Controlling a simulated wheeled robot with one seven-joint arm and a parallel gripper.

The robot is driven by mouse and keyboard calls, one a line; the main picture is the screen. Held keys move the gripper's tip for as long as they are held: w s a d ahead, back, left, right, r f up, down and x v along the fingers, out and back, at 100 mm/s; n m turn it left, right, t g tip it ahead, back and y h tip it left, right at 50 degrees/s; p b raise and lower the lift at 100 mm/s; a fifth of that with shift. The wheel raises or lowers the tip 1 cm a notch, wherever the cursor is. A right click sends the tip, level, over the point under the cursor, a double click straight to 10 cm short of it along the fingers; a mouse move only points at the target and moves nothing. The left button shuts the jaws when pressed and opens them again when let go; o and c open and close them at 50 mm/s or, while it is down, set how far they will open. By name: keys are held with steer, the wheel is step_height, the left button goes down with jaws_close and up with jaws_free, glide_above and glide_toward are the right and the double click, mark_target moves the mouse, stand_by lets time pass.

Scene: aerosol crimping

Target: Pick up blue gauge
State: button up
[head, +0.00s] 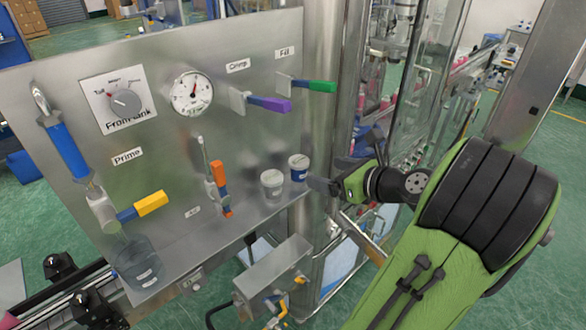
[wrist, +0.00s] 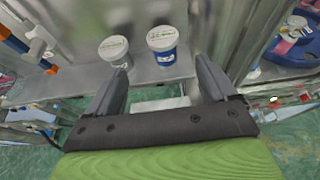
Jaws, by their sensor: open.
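The blue gauge (head: 299,169) is a small blue cup with a white lid. It stands upright at the right end of the metal shelf, and also shows in the wrist view (wrist: 164,52). A white cup (head: 272,186) stands just left of it, also in the wrist view (wrist: 115,53). My gripper (head: 322,186) is just right of the blue gauge in the head view. In the wrist view its two fingers (wrist: 162,78) are spread apart and empty, with the blue gauge beyond the fingertips, roughly between them.
The metal panel (head: 235,135) behind the shelf (head: 215,250) carries a dial, a pressure gauge and several coloured valve handles. A clear beaker (head: 136,264) stands at the shelf's left end. A steel post (head: 325,100) rises close behind my gripper.

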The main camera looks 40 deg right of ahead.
mark_target(307, 167)
steer(key=x, duration=1.1)
steer(key=shift+d, duration=0.25)
steer(key=shift+w+d+f, duration=0.1)
steer(key=shift+w+f, duration=0.1)
steer(key=shift+w, duration=0.1)
steer(key=shift+s, duration=0.15)
steer(key=shift+c, duration=1)
steer(key=c, duration=1)
